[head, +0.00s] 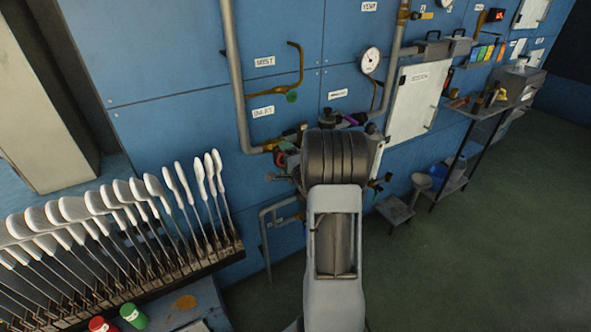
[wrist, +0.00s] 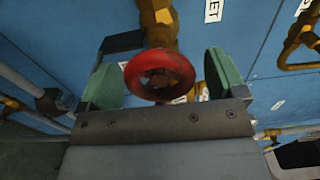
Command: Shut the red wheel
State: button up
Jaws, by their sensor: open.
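The red wheel (wrist: 160,75) is a round handwheel on a brass valve (wrist: 160,22) in front of the blue wall in the wrist view. My gripper (wrist: 164,78) is open, with one green-padded finger at the left of the wheel and one at the right. Gaps show on both sides, so neither pad appears to touch the rim. How deep the wheel sits between the fingers is hard to tell. In the head view my arm hides most of the gripper, and I cannot surely pick out the red wheel among the fittings there.
Pipes (head: 237,75) and brass fittings crowd the blue wall (head: 170,60). A rack of white sock boards (head: 205,258) stands at the left. A shelf (head: 480,112) stands right; the floor (head: 480,250) there is clear.

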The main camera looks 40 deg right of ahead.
jog(key=s+a+b, duration=0.1)
jog(key=s, duration=1.1)
jog(key=shift+a, duration=0.35)
